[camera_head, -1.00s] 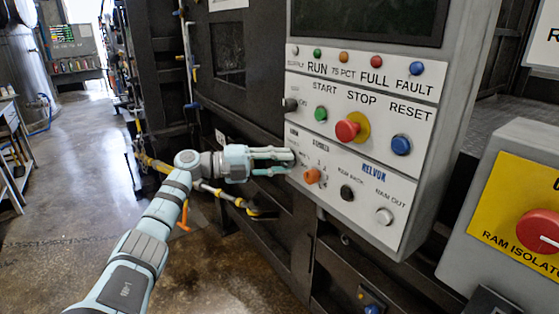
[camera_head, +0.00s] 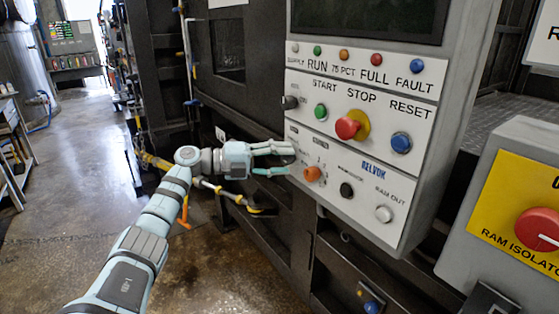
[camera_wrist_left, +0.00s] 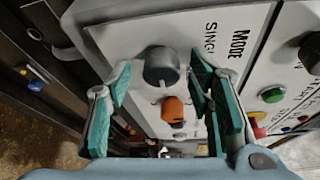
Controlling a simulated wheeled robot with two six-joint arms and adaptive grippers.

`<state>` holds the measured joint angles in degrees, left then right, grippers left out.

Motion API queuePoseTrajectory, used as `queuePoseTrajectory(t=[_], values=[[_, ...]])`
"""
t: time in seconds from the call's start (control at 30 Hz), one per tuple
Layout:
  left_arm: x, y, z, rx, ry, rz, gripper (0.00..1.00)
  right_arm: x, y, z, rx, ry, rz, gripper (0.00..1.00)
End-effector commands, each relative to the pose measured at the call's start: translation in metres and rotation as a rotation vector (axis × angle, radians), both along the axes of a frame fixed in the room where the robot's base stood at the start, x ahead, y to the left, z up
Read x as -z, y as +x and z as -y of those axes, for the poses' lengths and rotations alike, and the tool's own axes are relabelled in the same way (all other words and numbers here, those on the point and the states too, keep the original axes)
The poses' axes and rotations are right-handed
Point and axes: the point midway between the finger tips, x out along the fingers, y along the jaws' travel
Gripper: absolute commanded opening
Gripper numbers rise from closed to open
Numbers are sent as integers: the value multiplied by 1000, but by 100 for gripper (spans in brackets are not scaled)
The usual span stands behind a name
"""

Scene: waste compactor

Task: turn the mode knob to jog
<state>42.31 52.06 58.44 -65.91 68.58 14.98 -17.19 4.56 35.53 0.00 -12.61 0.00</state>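The mode knob is a dark grey round knob (camera_wrist_left: 161,66) on the white control panel (camera_wrist_left: 225,35), under the "MODE" lettering in the left wrist view. In the head view my left gripper's fingers hide it. My left gripper (camera_head: 290,160) is open at the lower left of the panel. In the left wrist view its green-padded fingers (camera_wrist_left: 160,78) stand on either side of the knob, with visible gaps to it. Whether the tips reach the knob's depth is hard to tell. My right gripper is not in view.
An orange knob (camera_head: 312,174) sits close to the left fingers, with a black button (camera_head: 346,190) beside it. Above are a green start button (camera_head: 320,112) and a red stop button (camera_head: 347,128). A red isolator (camera_head: 538,230) is far right.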

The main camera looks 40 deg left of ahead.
Motion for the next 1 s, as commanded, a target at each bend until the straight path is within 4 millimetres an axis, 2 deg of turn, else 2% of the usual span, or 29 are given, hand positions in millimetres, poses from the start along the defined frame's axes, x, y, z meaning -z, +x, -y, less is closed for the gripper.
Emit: queuePoseTrajectory(t=[0.13, 0.23, 0.5, 0.6, 0.73, 1.0], values=[[-1, -2, -2, -1, 0, 0, 47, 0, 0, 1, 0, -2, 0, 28], [-1, -13, -12, -3, 3, -2, 47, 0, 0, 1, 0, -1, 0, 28], [-7, -69, -57, -3, 4, -6, 47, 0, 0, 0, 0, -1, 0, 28], [-8, -84, -69, -1, 1, -6, 47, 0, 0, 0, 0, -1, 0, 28], [-11, -92, -75, 0, 0, -1, 47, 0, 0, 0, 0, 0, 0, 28], [-11, -93, -76, -1, 0, 0, 47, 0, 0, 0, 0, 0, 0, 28]])
